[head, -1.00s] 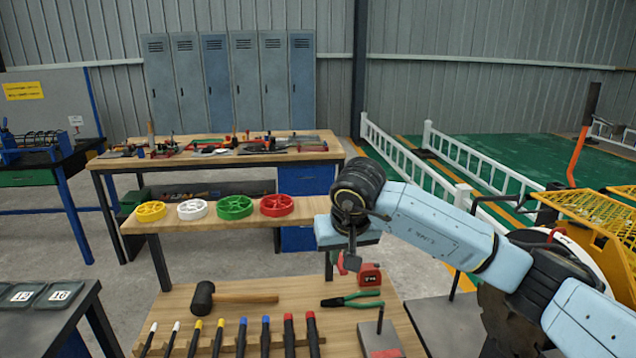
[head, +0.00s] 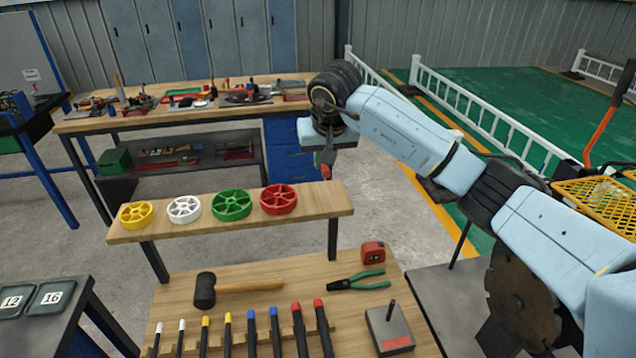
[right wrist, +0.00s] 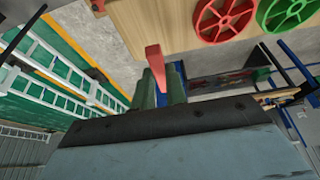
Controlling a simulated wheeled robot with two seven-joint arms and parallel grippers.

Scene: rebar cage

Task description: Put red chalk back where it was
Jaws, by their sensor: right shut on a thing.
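My right gripper (head: 325,160) is shut on the red chalk (head: 326,173), whose small red end shows below the jaws in the head view. In the right wrist view the red chalk (right wrist: 155,60) is a short red stick standing out from between the dark green fingers (right wrist: 160,90). In the head view the gripper appears just above the right end of the wooden shelf (head: 325,199); its height and depth are unclear. Part of the chalk is hidden by the jaws. My left gripper is not in view.
Yellow, white, green and red wheels (head: 278,199) lie on the shelf. The front bench (head: 250,300) holds a mallet (head: 205,290), green-handled pliers (head: 355,284), a red tape measure (head: 373,252), a grey block with a peg (head: 390,328) and several colour-tipped black tools (head: 275,332).

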